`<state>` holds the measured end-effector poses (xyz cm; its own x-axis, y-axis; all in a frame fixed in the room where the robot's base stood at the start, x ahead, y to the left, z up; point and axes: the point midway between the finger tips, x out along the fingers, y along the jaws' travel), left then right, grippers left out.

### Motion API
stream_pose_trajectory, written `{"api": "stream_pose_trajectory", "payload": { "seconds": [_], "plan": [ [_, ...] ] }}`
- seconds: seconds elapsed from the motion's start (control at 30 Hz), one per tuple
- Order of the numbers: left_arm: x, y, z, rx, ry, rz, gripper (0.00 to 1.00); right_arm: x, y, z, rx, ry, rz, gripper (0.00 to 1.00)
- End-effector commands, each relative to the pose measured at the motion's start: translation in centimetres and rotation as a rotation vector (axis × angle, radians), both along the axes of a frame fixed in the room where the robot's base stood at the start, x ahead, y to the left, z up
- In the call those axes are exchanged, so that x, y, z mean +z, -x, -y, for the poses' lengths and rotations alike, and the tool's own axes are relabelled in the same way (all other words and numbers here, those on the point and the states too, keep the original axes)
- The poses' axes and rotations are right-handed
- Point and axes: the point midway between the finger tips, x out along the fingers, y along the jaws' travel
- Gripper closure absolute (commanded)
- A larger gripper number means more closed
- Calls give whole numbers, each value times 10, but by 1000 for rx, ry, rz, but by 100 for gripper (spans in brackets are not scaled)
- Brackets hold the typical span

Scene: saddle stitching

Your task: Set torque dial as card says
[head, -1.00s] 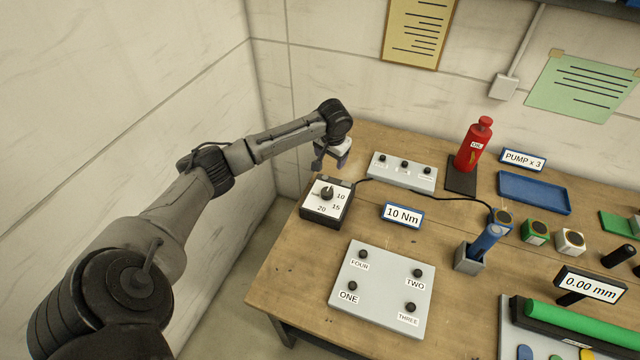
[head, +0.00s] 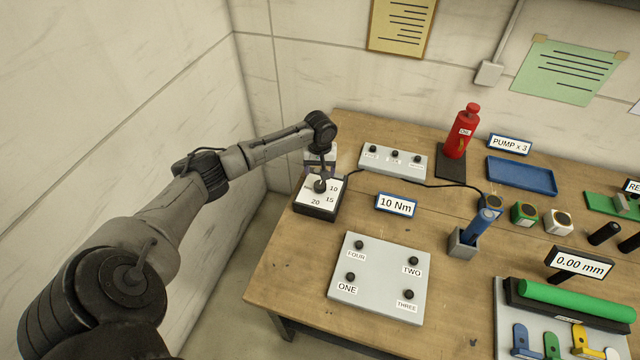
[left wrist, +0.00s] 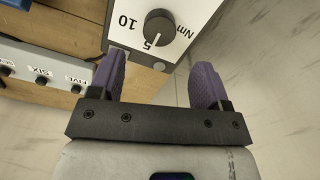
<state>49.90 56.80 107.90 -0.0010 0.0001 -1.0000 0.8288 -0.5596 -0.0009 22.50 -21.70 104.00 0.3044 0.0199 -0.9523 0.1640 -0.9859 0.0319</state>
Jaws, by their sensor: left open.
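The torque dial box (head: 318,209) is at the table's far left corner, with a white face and a dark round knob (head: 320,185). In the left wrist view, the knob (left wrist: 160,25) has a white pointer mark directed at the 5; the 10 is beside it. The card (head: 396,205) reads 10 Nm and stands right of the dial box. My left gripper (left wrist: 157,68) is open, its purple fingers spread and empty, with the knob beyond and between the fingertips. In the head view it is just above the dial. My right gripper is not in view.
A grey box with several buttons (head: 394,161) is behind the dial, with a black cable nearby. A red oil bottle (head: 460,130) stands farther right. A plate with labelled knobs (head: 379,282) lies in front. Bare wood (head: 290,262) lies in front of the dial.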

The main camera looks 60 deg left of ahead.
Motion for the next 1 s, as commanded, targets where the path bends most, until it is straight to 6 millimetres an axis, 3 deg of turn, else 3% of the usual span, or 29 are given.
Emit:
{"api": "stream_pose_trajectory", "payload": {
  "seconds": [0.2, 0.4, 0.63, 1.0],
  "plan": [
    [-40, 0, 1, 0, 2, -1, 29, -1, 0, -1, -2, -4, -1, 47],
    [-64, 0, 0, -1, 1, -1, 29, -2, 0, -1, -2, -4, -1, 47],
    [-77, 0, 0, -1, -1, 1, 29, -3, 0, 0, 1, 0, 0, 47],
    [-78, 0, 0, -2, 0, 1, 32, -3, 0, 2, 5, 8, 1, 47]
  ]
}}
